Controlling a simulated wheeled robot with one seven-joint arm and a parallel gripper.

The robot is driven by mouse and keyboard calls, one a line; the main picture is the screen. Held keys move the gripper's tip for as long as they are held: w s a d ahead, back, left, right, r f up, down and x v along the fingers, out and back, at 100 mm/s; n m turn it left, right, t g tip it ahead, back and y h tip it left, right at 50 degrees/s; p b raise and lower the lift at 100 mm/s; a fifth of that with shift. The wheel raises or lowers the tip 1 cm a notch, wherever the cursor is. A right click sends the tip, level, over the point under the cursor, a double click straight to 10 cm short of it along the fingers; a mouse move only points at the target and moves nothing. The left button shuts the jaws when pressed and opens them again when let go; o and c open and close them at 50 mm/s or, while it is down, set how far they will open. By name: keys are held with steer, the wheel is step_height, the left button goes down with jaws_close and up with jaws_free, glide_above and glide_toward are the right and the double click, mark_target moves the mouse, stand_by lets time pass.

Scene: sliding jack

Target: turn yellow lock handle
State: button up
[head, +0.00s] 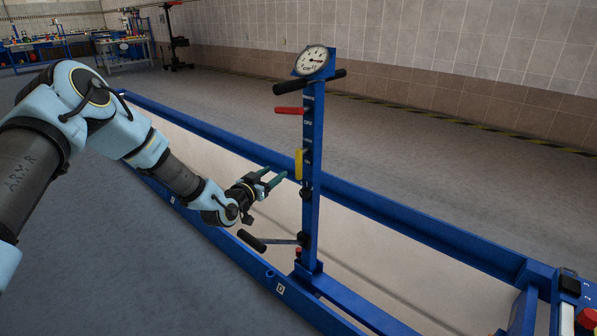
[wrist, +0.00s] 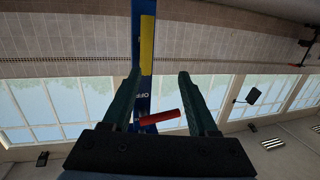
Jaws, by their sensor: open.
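The yellow lock handle (head: 299,164) hangs upright on the left side of the blue post (head: 312,130) of the jack. My gripper (head: 273,174) is just left of the handle's lower part, with its green fingers pointing at the post. The fingers are open and nothing is between them. In the wrist view, which looks upside down, the yellow handle (wrist: 147,45) lies beyond the fingertips, nearer the left finger. My gripper (wrist: 160,75) shows both fingers spread there, and the left one overlaps the post. The handle looks untouched, though the exact gap is hard to tell.
A red handle (head: 289,110) sticks out left above the yellow one. A round gauge (head: 312,60) and a black crossbar (head: 330,79) top the post. A black-gripped lever (head: 252,240) juts out low at left. Blue rails (head: 420,232) run along the pit.

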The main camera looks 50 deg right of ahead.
mark_target(297, 163)
steer(key=shift+h, duration=0.5)
steer(key=d, duration=1.2)
steer(key=shift+s+d+f, duration=0.15)
steer(key=shift+s+f, duration=0.05)
steer(key=shift+f, duration=0.2)
jaws_close()
stand_by(0.5)
